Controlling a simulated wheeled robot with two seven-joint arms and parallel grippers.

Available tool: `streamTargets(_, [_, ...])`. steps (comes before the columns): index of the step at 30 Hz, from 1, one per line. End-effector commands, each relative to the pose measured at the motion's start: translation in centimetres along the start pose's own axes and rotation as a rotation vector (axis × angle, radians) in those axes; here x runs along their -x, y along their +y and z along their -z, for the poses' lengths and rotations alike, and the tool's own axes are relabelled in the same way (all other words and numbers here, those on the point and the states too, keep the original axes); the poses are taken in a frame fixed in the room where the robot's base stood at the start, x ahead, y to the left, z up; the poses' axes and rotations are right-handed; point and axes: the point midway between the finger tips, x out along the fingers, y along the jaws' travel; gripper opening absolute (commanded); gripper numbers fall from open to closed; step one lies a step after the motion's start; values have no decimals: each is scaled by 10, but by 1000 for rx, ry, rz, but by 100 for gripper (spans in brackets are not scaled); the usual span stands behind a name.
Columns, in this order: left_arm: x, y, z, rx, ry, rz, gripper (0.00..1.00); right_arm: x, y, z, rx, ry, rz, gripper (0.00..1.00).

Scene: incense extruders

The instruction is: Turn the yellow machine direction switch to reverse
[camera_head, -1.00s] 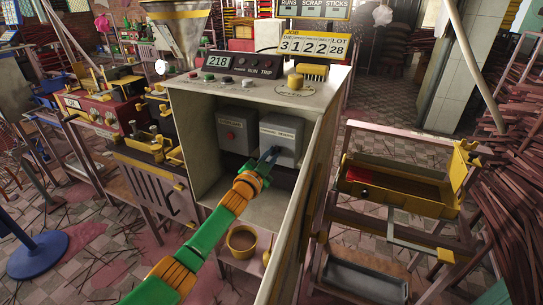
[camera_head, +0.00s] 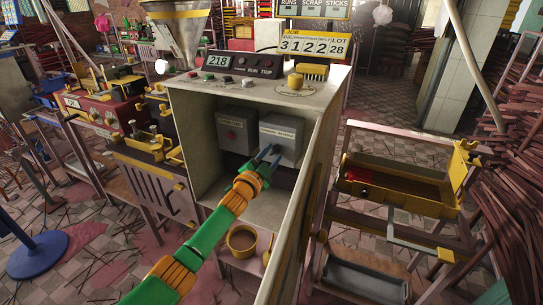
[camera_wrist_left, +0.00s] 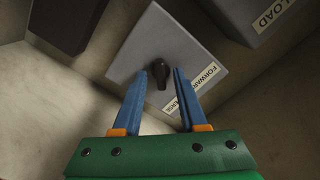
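The direction switch box (camera_head: 282,139) is a grey box inside the open cabinet, with a label along its top edge. In the left wrist view its label (camera_wrist_left: 194,88) reads FORWARD and, partly hidden by a finger, ends in "ERSE". A dark knob (camera_wrist_left: 158,73) sits on its face, its narrow end pointing down in that view. My left gripper (camera_head: 270,153) is in front of this box. Its two blue fingers (camera_wrist_left: 161,73) are apart, with the knob between the tips in the picture; I cannot tell whether they touch it. My right gripper is not in view.
The cabinet's side wall (camera_head: 301,220) stands close to the right of my arm.

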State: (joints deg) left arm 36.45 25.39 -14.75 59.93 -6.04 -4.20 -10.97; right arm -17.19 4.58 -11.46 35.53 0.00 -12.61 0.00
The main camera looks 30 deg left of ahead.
Motion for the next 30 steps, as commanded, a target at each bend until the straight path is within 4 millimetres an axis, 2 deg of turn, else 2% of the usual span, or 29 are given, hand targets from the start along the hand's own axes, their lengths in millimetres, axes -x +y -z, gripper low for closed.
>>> streamTargets(10, [3, -1, 1, 2, 2, 0, 45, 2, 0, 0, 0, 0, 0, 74])
streamTargets(14, [18, -1, 2, 2, 2, -1, 45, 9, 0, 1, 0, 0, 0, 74])
streamTargets(21, [60, 0, 0, 2, 1, -2, 45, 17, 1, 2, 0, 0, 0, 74])
streamTargets(25, [70, 0, 0, 2, 0, 0, 45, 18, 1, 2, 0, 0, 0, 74])
streamTargets(30, [71, 0, 0, 1, 1, 1, 45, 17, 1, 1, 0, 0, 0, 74])
